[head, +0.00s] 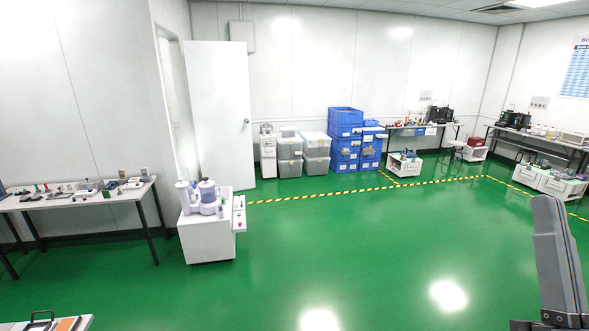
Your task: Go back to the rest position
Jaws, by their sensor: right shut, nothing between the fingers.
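My right gripper (548,205) rises into the head view at the lower right edge. Its grey fingers point up and lie shut together with nothing between them, and dark parts show below at the frame's bottom edge. It stands in front of open green floor and touches nothing that I can see. My left gripper is not in view.
A long table (85,204) with small devices stands at the left. A white cabinet (208,243) with bottles is beside it. A tabletop corner (82,322) shows at bottom left. Blue crates (345,150) stand at the back. The green floor (380,240) is clear.

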